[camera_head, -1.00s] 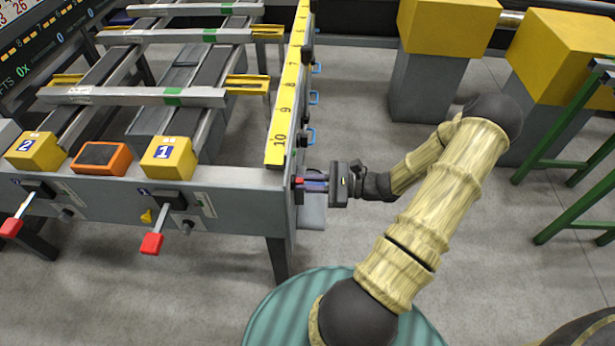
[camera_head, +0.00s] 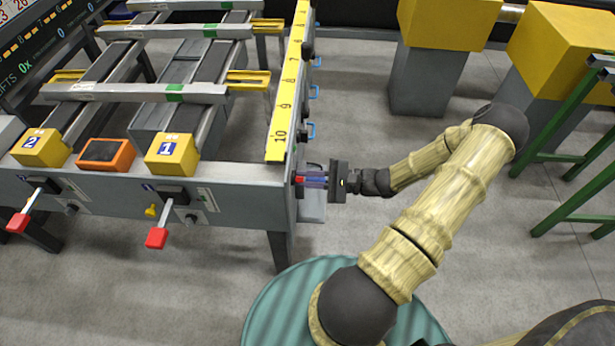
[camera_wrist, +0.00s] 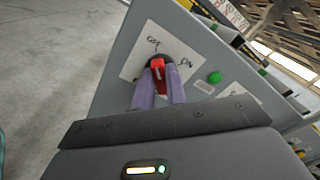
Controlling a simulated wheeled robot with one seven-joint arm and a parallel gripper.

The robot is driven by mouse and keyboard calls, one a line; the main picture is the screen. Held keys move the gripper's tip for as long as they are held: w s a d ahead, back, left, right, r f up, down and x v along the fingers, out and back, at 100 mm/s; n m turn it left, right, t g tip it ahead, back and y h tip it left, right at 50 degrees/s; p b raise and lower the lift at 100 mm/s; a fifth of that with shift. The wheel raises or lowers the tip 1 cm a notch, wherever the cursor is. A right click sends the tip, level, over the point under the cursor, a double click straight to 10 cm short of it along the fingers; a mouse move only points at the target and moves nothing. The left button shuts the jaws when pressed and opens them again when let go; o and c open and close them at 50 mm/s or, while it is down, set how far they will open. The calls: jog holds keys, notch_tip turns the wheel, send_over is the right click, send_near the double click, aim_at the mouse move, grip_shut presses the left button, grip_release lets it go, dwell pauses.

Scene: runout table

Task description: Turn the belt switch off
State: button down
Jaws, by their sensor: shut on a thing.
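The belt switch is a dark round knob with a red handle (camera_wrist: 158,68) on a white plate (camera_wrist: 138,66) marked OFF and ON, on the end face of the runout table. In the wrist view OFF is just above the knob and ON is to its right. The red handle points up in that view, nearer the OFF mark. My gripper (camera_wrist: 160,88) has its two purple fingers closed on either side of the handle. In the head view my gripper (camera_head: 314,180) reaches the table end from the right, and the fingers hide part of the switch.
A green button (camera_wrist: 214,78) sits right of the switch plate. In the head view, red-tipped levers (camera_head: 157,238) stick out of the table front, and blue handles (camera_head: 311,131) line its right side. Yellow boxes on grey pedestals (camera_head: 425,82) and a green frame (camera_head: 567,150) stand right.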

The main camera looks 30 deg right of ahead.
jog(key=c, duration=1.4)
grip_release()
jog(key=shift+c, duration=0.2)
jog(key=shift+s, duration=0.1)
jog(key=v, duration=1.7)
jog(key=shift+p, duration=0.3)
jog(key=shift+d, duration=0.15)
